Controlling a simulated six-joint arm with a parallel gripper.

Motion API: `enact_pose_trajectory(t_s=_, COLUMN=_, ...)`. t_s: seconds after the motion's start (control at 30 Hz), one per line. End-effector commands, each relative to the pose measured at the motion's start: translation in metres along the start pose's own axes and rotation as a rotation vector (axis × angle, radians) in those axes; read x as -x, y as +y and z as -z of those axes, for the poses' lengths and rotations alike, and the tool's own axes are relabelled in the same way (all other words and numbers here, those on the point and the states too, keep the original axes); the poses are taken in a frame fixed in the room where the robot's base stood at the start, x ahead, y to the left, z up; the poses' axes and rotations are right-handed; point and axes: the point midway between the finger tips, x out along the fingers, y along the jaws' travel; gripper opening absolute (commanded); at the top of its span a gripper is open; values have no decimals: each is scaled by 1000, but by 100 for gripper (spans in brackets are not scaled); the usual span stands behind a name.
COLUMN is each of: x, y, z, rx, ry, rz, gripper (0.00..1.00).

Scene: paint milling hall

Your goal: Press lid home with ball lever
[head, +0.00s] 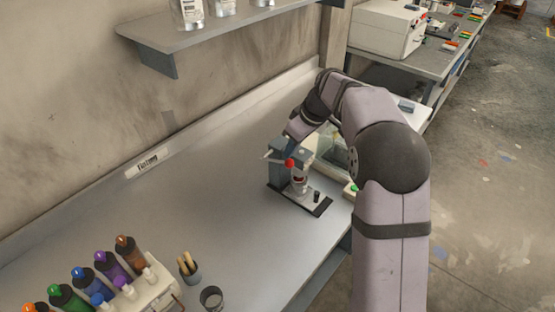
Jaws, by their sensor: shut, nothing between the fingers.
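A small grey bench press (281,170) stands on a dark base plate on the bench. A red ball (289,162) sits at the end of its lever, at the front of the press head. A small jar or can (299,184) with some red on it stands under the head. Its lid is too small to make out. My gripper (290,138) is above and just behind the ball, close to the top of the press. It looks shut and empty. I cannot tell whether it touches the lever or press head.
A clear-sided box (332,150) is right of the press, partly behind my arm. Colored bottles (88,279) in a rack, a cup of wooden sticks (188,268) and an empty cup (211,298) stand at the front left. A wall shelf (200,38) overhangs the back. The bench's left middle is clear.

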Motion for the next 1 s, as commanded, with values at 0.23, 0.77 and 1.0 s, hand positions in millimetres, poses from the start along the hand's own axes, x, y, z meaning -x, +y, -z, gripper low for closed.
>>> enact_pose_trajectory(t_s=0.23, x=-8, y=0, z=-3, rx=0, ry=0, rz=1, gripper=0)
enact_pose_trajectory(t_s=0.77, x=-26, y=0, z=-11, rx=0, ry=0, rz=1, gripper=0)
enact_pose_trajectory(t_s=1.0, x=-34, y=0, z=-14, rx=0, ry=0, rz=1, gripper=0)
